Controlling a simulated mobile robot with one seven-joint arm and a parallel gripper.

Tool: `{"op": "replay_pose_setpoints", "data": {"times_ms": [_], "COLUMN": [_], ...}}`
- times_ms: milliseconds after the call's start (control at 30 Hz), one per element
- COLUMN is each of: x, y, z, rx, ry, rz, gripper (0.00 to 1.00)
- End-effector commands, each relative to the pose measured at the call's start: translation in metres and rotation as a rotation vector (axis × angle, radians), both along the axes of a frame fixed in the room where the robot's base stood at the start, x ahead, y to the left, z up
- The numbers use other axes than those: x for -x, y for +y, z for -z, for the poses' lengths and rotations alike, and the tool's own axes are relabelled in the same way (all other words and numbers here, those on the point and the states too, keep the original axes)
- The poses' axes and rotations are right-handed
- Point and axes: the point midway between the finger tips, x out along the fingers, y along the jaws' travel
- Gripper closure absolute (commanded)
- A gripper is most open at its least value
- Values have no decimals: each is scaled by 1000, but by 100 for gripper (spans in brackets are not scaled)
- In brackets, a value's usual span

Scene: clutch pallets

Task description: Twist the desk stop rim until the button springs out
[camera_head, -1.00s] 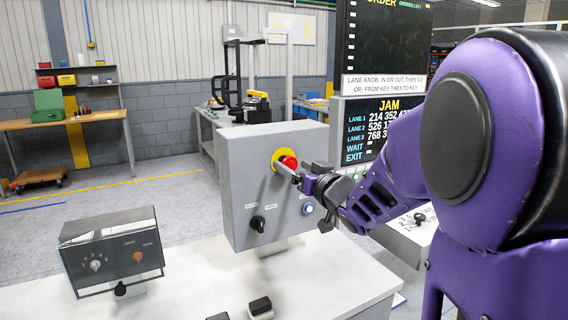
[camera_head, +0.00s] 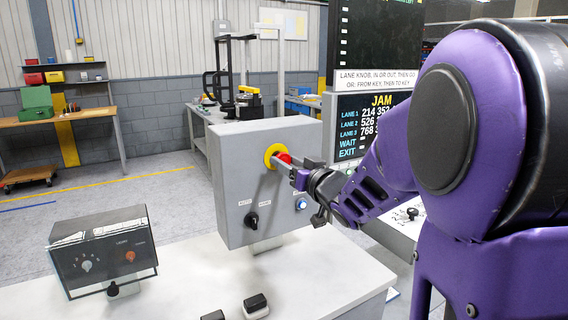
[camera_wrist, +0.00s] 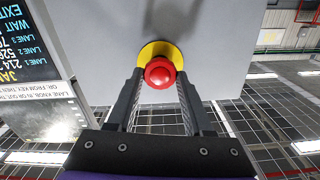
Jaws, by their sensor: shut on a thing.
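The desk stop is a red mushroom button (camera_wrist: 160,74) on a round yellow plate (camera_head: 270,152), on the front of a grey control box (camera_head: 230,180). The finger contact is partly hidden in the head view. Whether the button is pressed in or out I cannot tell.
The box also carries a black selector knob (camera_head: 251,219) and a blue-white lit button (camera_head: 301,203). A smaller dark panel (camera_head: 103,255) stands at the left of the white desk (camera_head: 200,290). A screen reading JAM (camera_head: 372,120) stands behind my arm.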

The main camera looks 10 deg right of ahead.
Motion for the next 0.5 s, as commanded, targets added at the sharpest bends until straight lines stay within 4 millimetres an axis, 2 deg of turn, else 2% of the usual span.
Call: {"op": "replay_pose_setpoints", "data": {"times_ms": [267, 500], "x": [0, 0], "y": [0, -1], "z": [-1, -2], "rx": [-43, -180], "ry": [15, 60], "rz": [0, 2], "gripper": [100, 100]}}
